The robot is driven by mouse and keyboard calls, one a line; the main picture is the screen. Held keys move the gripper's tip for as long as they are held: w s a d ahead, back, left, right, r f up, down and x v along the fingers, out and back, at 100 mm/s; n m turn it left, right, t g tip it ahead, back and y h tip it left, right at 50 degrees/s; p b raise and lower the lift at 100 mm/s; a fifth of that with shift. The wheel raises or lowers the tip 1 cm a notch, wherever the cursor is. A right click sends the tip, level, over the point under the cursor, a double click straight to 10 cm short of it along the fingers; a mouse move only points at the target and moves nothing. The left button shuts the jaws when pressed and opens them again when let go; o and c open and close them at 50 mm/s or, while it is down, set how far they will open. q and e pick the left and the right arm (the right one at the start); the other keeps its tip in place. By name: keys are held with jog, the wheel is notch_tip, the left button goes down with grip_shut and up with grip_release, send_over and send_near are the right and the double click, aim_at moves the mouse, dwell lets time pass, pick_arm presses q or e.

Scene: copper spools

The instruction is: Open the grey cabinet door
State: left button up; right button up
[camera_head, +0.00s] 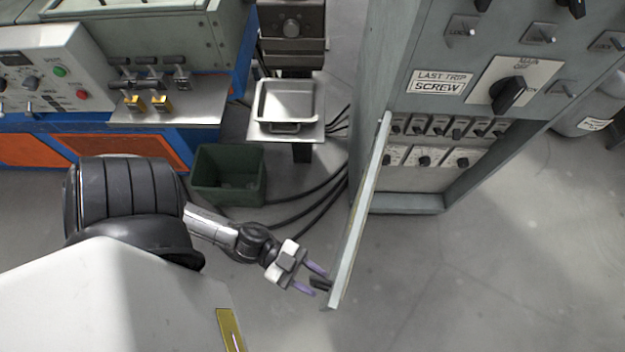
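The grey cabinet (385,65) stands at the upper right, with switches and a control panel on its front. Its door (358,215) stands swung out towards me and shows nearly edge-on, baring a lower compartment with rows of small switches (435,127). A dark handle (321,284) sits on the door's left face near its free end. My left gripper (320,284) is at that handle. Its two purple fingers are spread apart, one on either side of the handle, with gaps seeming to show. Whether either finger touches it is too small to tell. My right gripper is not in view.
A green bin (228,190) and black cables (310,208) lie on the floor left of the cabinet. A metal tray (286,112) on a stand is behind them. A blue and orange workbench (110,145) fills the upper left. The floor right of the door is clear.

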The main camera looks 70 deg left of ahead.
pick_arm(q)
jog(key=shift+r, duration=0.1)
dwell(0.3)
jog(key=shift+s+a, duration=0.15)
jog(key=shift+a, duration=0.1)
jog(key=p+v, duration=0.3)
jog(key=v, duration=1)
jog(key=shift+p, duration=0.35)
jog(key=shift+a, duration=0.1)
